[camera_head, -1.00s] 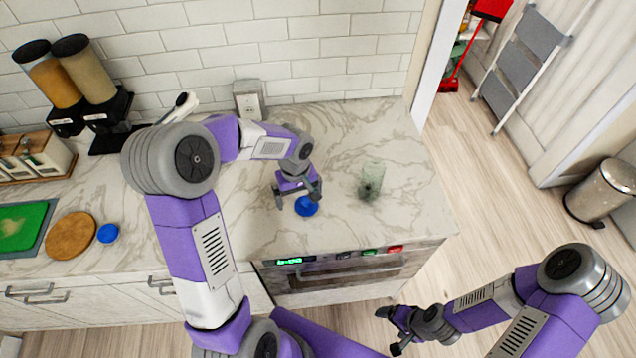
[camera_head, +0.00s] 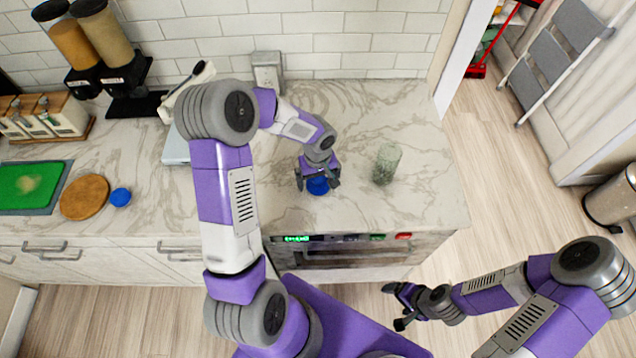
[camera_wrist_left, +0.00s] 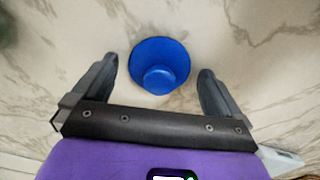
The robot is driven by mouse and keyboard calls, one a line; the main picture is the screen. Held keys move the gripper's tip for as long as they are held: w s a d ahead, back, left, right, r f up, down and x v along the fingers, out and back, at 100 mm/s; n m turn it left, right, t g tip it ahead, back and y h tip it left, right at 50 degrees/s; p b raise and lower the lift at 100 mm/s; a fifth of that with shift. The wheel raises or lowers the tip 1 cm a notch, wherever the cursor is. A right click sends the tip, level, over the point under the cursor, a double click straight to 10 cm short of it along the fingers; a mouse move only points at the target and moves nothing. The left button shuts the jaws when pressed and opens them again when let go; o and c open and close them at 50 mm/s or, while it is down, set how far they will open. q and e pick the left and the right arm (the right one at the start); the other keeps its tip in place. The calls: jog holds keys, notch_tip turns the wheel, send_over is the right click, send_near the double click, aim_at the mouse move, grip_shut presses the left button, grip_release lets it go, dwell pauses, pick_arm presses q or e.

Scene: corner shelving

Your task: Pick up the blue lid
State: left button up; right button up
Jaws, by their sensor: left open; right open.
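A round blue lid (camera_head: 318,186) with a raised knob lies on the marble counter, partly hidden by my left gripper in the head view. In the left wrist view the lid (camera_wrist_left: 160,65) shows whole, between and slightly beyond the fingertips. My left gripper (camera_head: 317,186) is open, close to the lid, with a finger on either side; the fingers do not appear to touch it. It also shows in the left wrist view (camera_wrist_left: 158,65). A second small blue round item (camera_head: 120,197) lies at the left of the counter. My right gripper (camera_head: 393,306) is open and empty, low over the floor side.
A greenish glass (camera_head: 386,164) stands right of my left gripper. A wooden round board (camera_head: 85,197), a green cutting board (camera_head: 30,186) and dispensers (camera_head: 108,45) are at the left. The counter's front edge runs above an oven (camera_head: 350,256). The counter right of the glass is clear.

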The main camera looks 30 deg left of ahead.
pick_arm(q)
jog(key=c, duration=1)
